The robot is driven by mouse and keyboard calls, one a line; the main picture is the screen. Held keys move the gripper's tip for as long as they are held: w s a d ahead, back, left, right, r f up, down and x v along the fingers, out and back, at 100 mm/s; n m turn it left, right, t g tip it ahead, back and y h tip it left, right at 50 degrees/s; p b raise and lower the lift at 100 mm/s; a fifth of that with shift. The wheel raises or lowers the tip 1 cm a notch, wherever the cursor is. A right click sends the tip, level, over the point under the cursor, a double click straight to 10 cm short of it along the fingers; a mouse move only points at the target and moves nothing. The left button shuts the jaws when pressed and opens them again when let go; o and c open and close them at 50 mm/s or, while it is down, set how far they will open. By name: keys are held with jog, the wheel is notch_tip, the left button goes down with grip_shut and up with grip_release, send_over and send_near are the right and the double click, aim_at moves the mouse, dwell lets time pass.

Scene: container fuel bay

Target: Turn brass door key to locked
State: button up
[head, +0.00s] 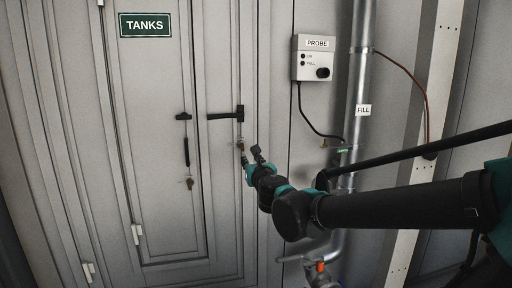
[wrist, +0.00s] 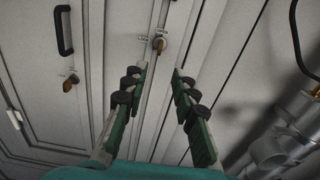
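A brass key (wrist: 159,44) sits on a small labelled plate on the grey door frame, just beyond my fingertips in the wrist view. It stands roughly upright; the small lettering beside it is hard to read. In the head view this key (head: 241,146) is just left of my fingertips. A second brass key (wrist: 70,84) is further left on the door panel; it also shows in the head view (head: 189,183). My gripper (wrist: 160,72) is open, with nothing between its fingers. In the head view my gripper (head: 250,157) is close to the door frame.
The grey door carries a TANKS sign (head: 145,25), a black pull handle (wrist: 63,30) and a black lever (head: 225,115). To the right are a PROBE box (head: 313,58) with a hanging cable and a metal FILL pipe (head: 361,85).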

aim_at(243, 147)
jog(key=x, duration=1.7)
jog(key=shift+f, duration=0.15)
jog(key=shift+c, duration=0.2)
grip_shut()
